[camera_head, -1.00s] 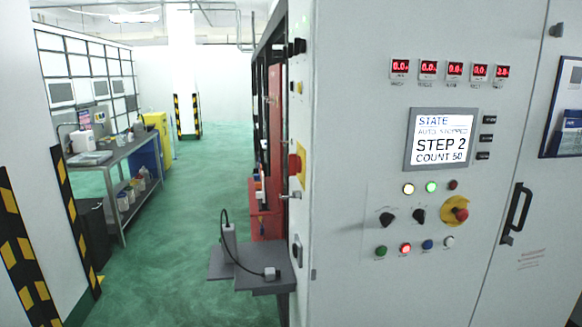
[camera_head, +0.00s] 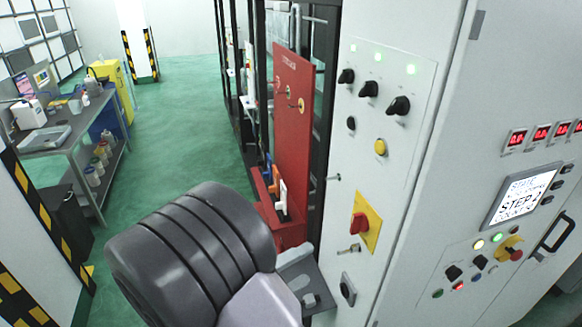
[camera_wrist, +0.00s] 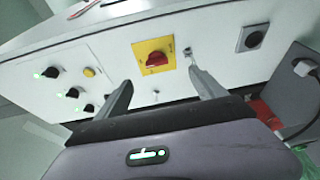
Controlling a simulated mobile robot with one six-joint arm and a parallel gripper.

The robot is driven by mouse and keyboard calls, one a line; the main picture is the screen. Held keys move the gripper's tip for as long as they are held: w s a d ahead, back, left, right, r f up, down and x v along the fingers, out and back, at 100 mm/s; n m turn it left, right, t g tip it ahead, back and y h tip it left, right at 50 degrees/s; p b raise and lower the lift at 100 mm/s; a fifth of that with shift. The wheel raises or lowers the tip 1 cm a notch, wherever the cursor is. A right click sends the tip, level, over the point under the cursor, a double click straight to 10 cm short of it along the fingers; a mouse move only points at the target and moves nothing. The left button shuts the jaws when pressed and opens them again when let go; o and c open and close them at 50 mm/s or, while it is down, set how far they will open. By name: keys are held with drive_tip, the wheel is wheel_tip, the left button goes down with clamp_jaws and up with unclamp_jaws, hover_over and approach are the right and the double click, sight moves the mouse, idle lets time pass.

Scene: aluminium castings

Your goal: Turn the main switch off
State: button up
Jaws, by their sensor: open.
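The main switch, a red rotary handle (camera_head: 359,224) on a yellow plate (camera_head: 371,233), is on the narrow side face of the grey cabinet. It also shows in the wrist view as a red handle (camera_wrist: 157,60) on its yellow plate, between and beyond my fingertips. My gripper (camera_wrist: 160,88) is open and empty, with one finger on each side of the switch in the picture and apart from it. In the head view my arm's dark rounded link is in the foreground, and the gripper's fingers cannot be made out there.
Above the switch are a yellow button (camera_head: 380,148), several black knobs (camera_head: 398,105) and green lamps. A key (camera_head: 349,249) sticks out just below the switch. A grey shelf (camera_wrist: 290,85) juts out beside the panel. A red board (camera_head: 292,130) stands left of the cabinet.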

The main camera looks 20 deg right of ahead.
drive_tip(key=w+a+t, duration=0.1)
approach(353, 226)
drive_tip(key=p+x, duration=0.2)
drive_tip(key=x, duration=0.7)
drive_tip(key=shift+f, duration=0.15)
drive_tip(key=shift+w+d, duration=0.15)
drive_tip(key=shift+d, duration=0.1)
drive_tip(key=c, duration=1.4)
drive_tip(key=shift+o, duration=0.2)
drive_tip(key=shift+n, duration=0.3)
